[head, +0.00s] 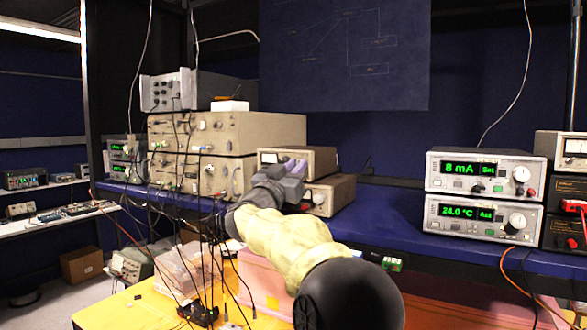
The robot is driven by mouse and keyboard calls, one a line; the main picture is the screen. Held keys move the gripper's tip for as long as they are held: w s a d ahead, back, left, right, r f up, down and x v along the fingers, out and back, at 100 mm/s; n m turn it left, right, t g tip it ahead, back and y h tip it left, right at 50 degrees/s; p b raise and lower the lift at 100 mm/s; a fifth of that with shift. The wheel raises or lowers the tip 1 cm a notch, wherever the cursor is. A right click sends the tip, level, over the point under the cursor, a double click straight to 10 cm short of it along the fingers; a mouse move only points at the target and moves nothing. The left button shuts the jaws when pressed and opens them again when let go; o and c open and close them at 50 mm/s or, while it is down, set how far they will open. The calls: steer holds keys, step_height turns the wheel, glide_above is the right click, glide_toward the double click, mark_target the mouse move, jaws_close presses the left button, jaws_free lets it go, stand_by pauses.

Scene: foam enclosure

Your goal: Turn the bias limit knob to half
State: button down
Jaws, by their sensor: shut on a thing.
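My arm reaches from the lower right over the yellow table toward the blue shelf. No label reading bias limit is legible. The lower small beige instrument (341,192) has a round knob on its front, just right of my gripper.
Wide beige instruments (243,127) with cables hanging in front stand to the left. Display units reading 8 mA (461,168) and 24.0 °C (459,211) stand at the right. The blue shelf (392,221) between is mostly clear. A clear bin (188,268) sits on the yellow table (135,311).

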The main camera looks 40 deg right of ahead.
steer(key=shift+n, duration=0.3)
steer(key=shift+s+d+r+n+t+y+p, duration=0.1)
steer(key=shift+n+t+y+p, duration=0.55)
steer(key=shift+n, duration=0.9)
steer(key=shift+s+a+n+t+y+p, duration=0.1)
steer(key=shift+n+t+y+p, duration=0.55)
steer(key=shift+n, duration=0.95)
steer(key=shift+s+d+r+n+t+y+p, duration=0.1)
steer(key=shift+n+t+y+p, duration=0.3)
steer(key=shift+n+t+p, duration=0.8)
steer(key=shift+f+n+g+b, duration=0.1)
steer(key=shift+n+g+b, duration=0.3)
steer(key=shift+n, duration=0.05)
steer(key=c, duration=1.6)
jaws_free()
steer(key=shift+w+d, duration=0.1)
steer(key=b+v, duration=0.7)
steer(key=v, duration=1)
steer(key=shift+f+b, duration=0.2)
steer(key=shift+b, duration=0.15)
